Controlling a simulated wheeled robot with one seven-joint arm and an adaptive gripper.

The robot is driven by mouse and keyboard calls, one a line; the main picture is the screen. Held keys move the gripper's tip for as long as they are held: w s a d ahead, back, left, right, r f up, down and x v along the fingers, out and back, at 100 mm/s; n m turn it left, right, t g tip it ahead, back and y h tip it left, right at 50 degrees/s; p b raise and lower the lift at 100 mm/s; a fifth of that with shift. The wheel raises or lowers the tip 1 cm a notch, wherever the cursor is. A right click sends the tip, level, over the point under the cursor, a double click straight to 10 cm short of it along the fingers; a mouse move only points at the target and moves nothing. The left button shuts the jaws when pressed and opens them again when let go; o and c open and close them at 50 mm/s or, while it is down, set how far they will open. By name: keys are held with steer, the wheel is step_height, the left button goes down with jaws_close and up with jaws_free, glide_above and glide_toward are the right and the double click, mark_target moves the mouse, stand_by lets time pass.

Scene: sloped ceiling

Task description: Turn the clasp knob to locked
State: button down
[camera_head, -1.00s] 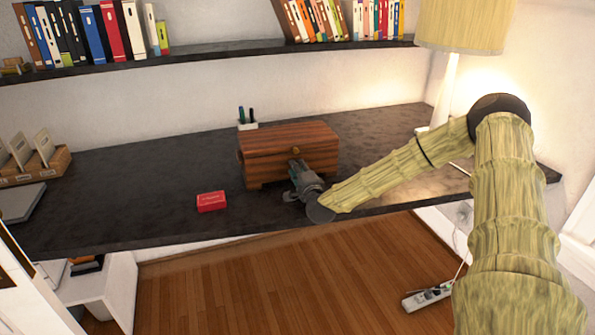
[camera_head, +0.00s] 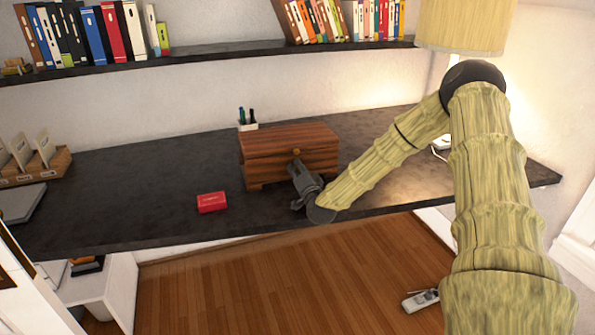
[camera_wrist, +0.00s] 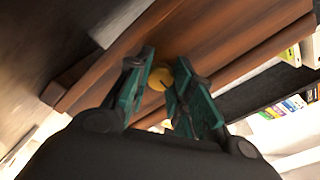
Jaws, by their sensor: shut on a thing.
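A wooden chest (camera_head: 268,160) stands on the dark desk, its front facing me. The brass clasp knob (camera_head: 296,151) is on its front; in the wrist view the round yellow knob (camera_wrist: 161,77) lies between my fingertips. My gripper (camera_head: 297,164) is at the chest's front. In the wrist view my gripper (camera_wrist: 160,82) has one finger on each side of the knob and is shut on it. The wrist view is strongly tilted relative to the chest. A dark mark shows on the knob's face; I cannot tell which position it indicates.
A red box (camera_head: 212,202) lies on the dark desk (camera_head: 150,190) left of the chest. A pen holder (camera_head: 248,126) stands behind it. A card tray (camera_head: 36,167) is at the far left, and a lamp (camera_head: 466,25) at the right. A bookshelf (camera_head: 200,53) runs above.

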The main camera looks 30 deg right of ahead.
steer(key=shift+d, duration=0.1)
stand_by(0.3)
steer(key=c, duration=1.2)
jaws_free()
steer(key=v, duration=1.2)
steer(key=shift+f, duration=0.1)
